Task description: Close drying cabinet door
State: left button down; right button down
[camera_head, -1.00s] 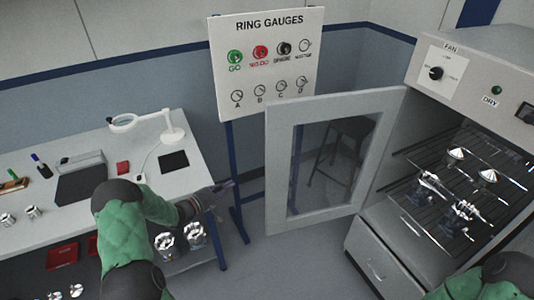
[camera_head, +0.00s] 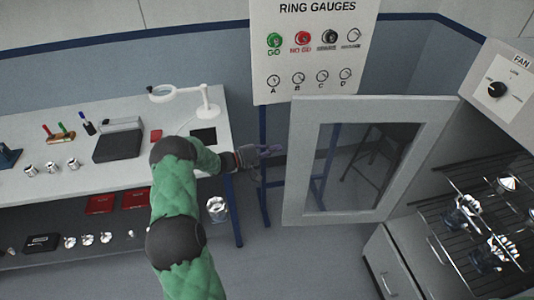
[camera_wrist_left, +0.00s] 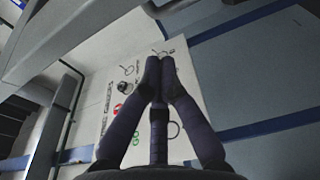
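The drying cabinet door (camera_head: 301,165), a pale frame around a glass pane, stands wide open in the head view. Its right side meets the cabinet (camera_head: 475,125) and its free edge is at the left. My left gripper (camera_head: 279,151) is just left of that free edge, at about mid-height of the door. I cannot tell whether it touches the door. In the left wrist view, the gripper's dark fingers (camera_wrist_left: 160,62) come together at the tips with nothing seen between them. My right gripper is out of view.
Metal parts (camera_head: 467,217) lie on the cabinet's wire racks. A ring gauge board (camera_head: 312,55) stands behind my left gripper. A workbench (camera_head: 70,120) with a magnifier lamp (camera_head: 207,108) is at the left. A stool (camera_head: 385,150) shows through the glass. Open floor lies before the door.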

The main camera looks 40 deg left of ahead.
pick_arm(q)
jog(key=shift+w+d+b, duration=0.15)
jog(key=shift+d+b, duration=0.4)
jog(key=shift+d, duration=1.75)
